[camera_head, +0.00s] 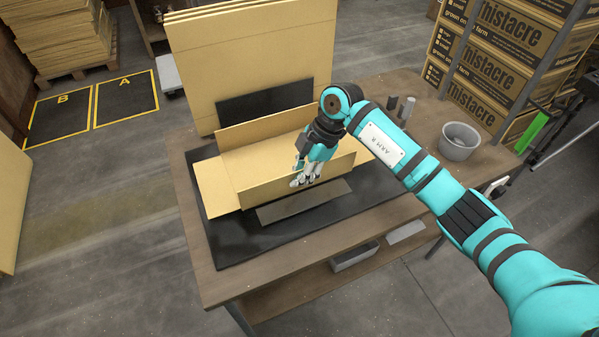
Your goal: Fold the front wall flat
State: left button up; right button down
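A cardboard tray blank (211,188) lies on a black mat (231,246) on the table, with its left flap spread out flat. Its front wall (262,193) stands up along the near side, and its back wall (250,131) stands up on the far side. My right gripper (304,181) points down at the front wall and covers part of its middle. The fingers are close to the wall, but I cannot tell if they touch it. Their opening is unclear. My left gripper is not in view.
A dark grey strip (303,201) lies on the mat in front of the wall. Tall cardboard sheets (240,55) stand behind the tray. A grey cup (459,142) stands on the wooden table (405,191) at right, before stacked printed boxes (500,70). The mat's front left is clear.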

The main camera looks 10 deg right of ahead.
aim_at(292, 192)
jog(key=shift+s+d+t, duration=0.2)
jog(key=shift+s+t, duration=0.15)
jog(key=shift+t, duration=0.25)
jog(key=shift+s+d+f+n+t+y, duration=0.1)
jog(key=shift+s+f+n+t+y, duration=0.25)
jog(key=shift+t, duration=0.25)
jog(key=shift+s+d+f+t+y+b, duration=0.15)
jog(key=shift+s+t+y+b, duration=0.35)
jog(key=shift+t, duration=0.5)
jog(key=shift+s+f+n+t+b, duration=0.1)
jog(key=shift+s+n+t+b, duration=0.15)
jog(key=shift+t+b, duration=0.4)
jog(key=c, duration=1.5)
grip_release()
jog(key=v, duration=1.2)
jog(key=shift+d, duration=0.2)
